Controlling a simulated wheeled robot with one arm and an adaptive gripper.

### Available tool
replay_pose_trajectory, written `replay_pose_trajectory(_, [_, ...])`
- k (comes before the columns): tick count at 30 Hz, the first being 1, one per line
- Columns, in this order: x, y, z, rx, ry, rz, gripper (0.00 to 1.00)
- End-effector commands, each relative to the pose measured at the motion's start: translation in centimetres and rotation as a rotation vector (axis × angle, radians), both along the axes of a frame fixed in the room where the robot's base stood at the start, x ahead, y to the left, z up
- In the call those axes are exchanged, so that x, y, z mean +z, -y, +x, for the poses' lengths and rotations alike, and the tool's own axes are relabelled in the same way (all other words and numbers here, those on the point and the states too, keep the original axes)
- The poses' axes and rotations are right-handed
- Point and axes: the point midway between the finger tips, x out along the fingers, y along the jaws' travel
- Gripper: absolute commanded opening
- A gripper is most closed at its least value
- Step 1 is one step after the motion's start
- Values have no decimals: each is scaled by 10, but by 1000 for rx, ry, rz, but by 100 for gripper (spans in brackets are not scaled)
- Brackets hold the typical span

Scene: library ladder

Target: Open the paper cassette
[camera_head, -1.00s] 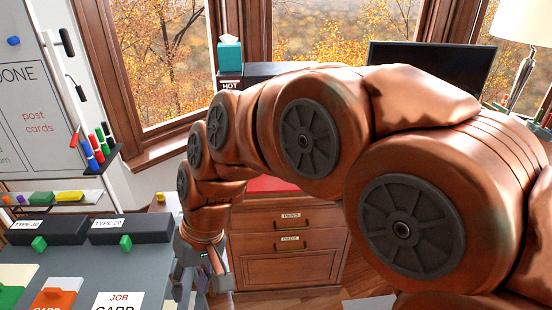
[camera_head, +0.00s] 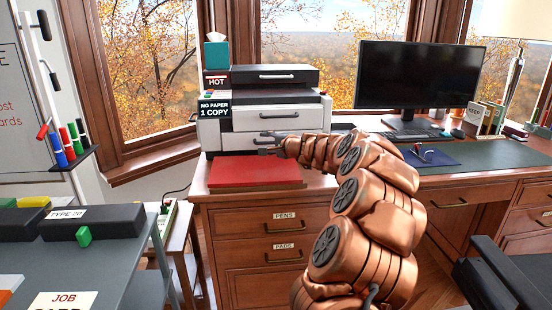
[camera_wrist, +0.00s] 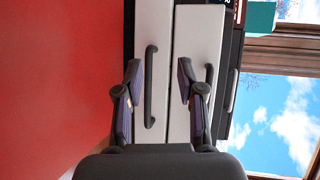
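The white and black printer (camera_head: 215,135) stands at the back left of the desk. Its front has two white drawer fronts, each with a dark bar handle. The lower drawer front (camera_wrist: 142,45) looks like the paper cassette, though no label shows on it. My gripper (camera_head: 268,146) is at the printer's front, low, partly hiding the lower drawer front. In the wrist view my gripper (camera_wrist: 158,80) is open, turned sideways. The lower handle (camera_wrist: 150,88) appears between its fingers, with no clear contact. The upper handle (camera_wrist: 209,82) is beyond the right finger.
A red pad (camera_head: 250,174) lies on the desk below the printer front. A display reads "NO PAPER 1 COPY" (camera_head: 214,109). A label reads "HOT" (camera_head: 216,81) under a teal tissue box (camera_head: 217,55). The monitor (camera_head: 418,75) stands right; a grey table (camera_head: 110,262) is front left.

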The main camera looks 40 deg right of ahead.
Motion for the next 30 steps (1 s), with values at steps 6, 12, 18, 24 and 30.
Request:
replay_pose_trajectory(6, [-25, 64, -21, -133, 27, 35, 38])
replay_pose_trajectory(12, [-29, 70, -13, -142, 24, 38, 38])
replay_pose_trajectory(18, [-32, 75, 8, -142, 24, 37, 38])
replay_pose_trajectory(24, [-38, 79, 30, -139, 22, 38, 38])
replay_pose_trajectory(30, [-39, 84, 44, -140, 25, 36, 38])
